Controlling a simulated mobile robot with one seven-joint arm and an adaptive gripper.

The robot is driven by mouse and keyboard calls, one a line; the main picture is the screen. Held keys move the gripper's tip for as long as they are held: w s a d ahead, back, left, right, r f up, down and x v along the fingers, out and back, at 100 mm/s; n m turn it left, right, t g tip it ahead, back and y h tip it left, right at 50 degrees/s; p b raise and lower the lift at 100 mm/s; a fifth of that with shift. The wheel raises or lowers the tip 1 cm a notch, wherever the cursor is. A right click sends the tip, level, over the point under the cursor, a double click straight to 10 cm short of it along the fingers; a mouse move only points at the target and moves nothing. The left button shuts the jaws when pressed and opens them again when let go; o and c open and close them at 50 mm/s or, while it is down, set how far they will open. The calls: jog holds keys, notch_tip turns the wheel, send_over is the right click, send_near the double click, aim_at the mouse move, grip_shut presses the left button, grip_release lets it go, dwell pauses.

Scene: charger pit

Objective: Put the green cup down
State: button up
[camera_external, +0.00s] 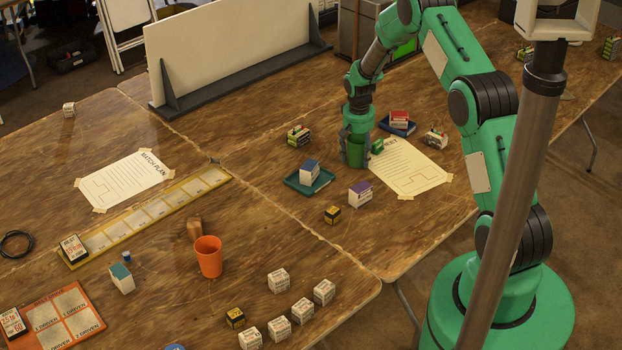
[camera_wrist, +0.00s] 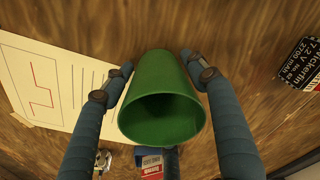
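The green cup (camera_external: 356,154) is under my gripper, close to the brown table, beside the taped white sheet. In the wrist view the cup (camera_wrist: 163,105) shows its open mouth towards the camera and its narrow base away. My gripper (camera_wrist: 158,62) has its blue-grey fingers on both sides of the cup. A narrow gap seems to show between the left fingertip and the cup wall; the right fingertip is very near the wall. In the external view my gripper (camera_external: 357,143) points straight down. Whether the cup's base touches the table is hard to tell.
The white sheet (camera_external: 409,170) lies right of the cup. A teal tray (camera_external: 293,181) with a small box is to its left. A blue book (camera_external: 404,130) with a red-white box stands behind right. An orange cup (camera_external: 209,256) is further left. A white panel (camera_external: 230,45) stands behind.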

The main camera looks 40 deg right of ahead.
jog(key=shift+o, duration=0.7)
jog(key=shift+r, duration=0.15)
jog(key=shift+r, duration=0.15)
notch_tip(320, 180, up, 12)
jog(key=a+p, duration=0.1)
jog(key=p, duration=0.1)
jog(key=shift+s, duration=0.4)
